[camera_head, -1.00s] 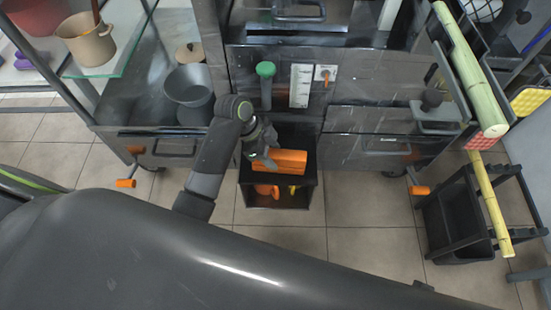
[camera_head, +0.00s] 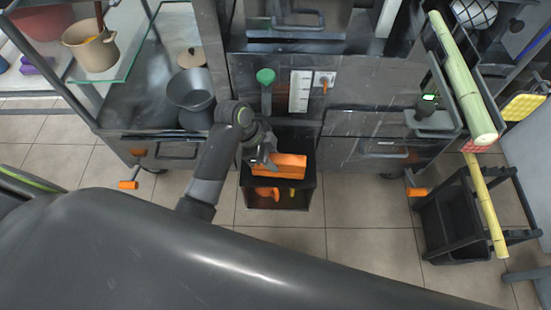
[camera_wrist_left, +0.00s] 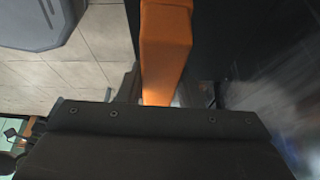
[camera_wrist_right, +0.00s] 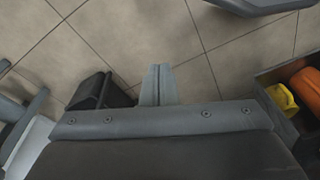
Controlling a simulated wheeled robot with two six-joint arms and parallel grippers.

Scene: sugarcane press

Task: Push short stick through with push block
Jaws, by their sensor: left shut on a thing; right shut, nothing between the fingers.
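The push block appears to be the long orange block (camera_head: 290,165), at the top of a dark open-fronted box below the press. My left gripper (camera_head: 268,165) is shut on its left part. In the left wrist view the orange block (camera_wrist_left: 165,45) runs between the two fingers and away from them. I cannot tell whether it touches the box. My right gripper (camera_wrist_right: 158,85) is shut and empty above the floor in the right wrist view; it does not show in the head view. I cannot make out a short stick in any view.
The dark box (camera_head: 246,198) also holds an orange piece (camera_head: 267,192) and a yellow piece. A thick green cane (camera_head: 462,80) and a thinner yellow cane (camera_head: 486,205) slant at the right, by a black cart (camera_head: 430,215). Grey pots stand left. The tiled floor in front is clear.

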